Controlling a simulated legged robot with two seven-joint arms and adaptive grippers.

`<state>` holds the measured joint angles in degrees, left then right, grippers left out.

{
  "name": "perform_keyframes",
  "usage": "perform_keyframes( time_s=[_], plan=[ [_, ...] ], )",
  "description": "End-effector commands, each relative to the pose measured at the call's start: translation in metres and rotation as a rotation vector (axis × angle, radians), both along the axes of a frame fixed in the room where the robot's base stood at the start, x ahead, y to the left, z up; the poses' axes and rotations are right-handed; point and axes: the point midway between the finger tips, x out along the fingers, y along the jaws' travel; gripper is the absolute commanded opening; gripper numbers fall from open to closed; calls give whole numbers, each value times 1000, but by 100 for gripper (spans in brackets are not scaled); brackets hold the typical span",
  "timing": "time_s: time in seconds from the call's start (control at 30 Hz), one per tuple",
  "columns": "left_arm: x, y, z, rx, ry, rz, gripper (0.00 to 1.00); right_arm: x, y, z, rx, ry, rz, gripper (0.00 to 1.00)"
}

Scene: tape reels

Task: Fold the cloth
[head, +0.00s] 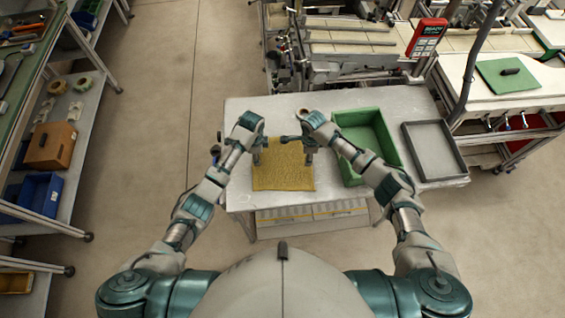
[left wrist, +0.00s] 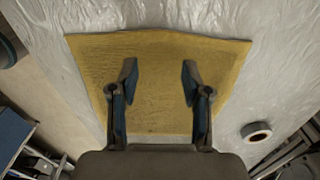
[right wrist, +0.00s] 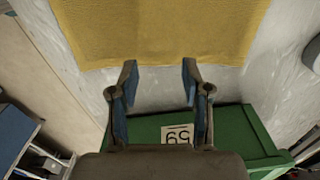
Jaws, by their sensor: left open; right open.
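The yellow cloth (head: 283,180) lies spread out on the pale worktable, with no fold that I can make out. It fills much of the left wrist view (left wrist: 160,115) and the top of the right wrist view (right wrist: 160,30). My left gripper (head: 257,156) is open and empty over the left part of the cloth; its fingers show apart in the left wrist view (left wrist: 160,80). My right gripper (head: 308,156) is open and empty at the cloth's right edge. In the right wrist view, its fingertips (right wrist: 158,80) appear just beyond that edge. Whether either touches the cloth is unclear.
A green bin (head: 391,140) with a label reading 59 (right wrist: 177,136) stands right of the cloth, under my right forearm. A grey tray (head: 433,148) lies farther right. A tape reel (left wrist: 256,131) sits on the table near the cloth. The table behind the cloth is mostly clear.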

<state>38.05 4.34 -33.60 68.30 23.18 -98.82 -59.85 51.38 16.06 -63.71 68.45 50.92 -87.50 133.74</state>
Motion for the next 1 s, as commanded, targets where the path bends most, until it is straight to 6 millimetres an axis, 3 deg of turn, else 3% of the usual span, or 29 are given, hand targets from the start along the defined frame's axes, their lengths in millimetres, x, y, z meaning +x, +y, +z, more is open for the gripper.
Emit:
perform_keyframes(
  time_s=[0.23, 0.77, 1.0],
  plan=[
    [-1, -1, -31, 1, 0, 2, 48, 0, 0, -31, 1, -1, 2, 48],
    [0, 0, -42, -1, -1, 2, 48, 0, 1, -41, 0, -2, 3, 48],
    [-1, 0, -41, 0, 0, 2, 21, 0, 0, -40, 0, -2, 3, 21]
  ],
)
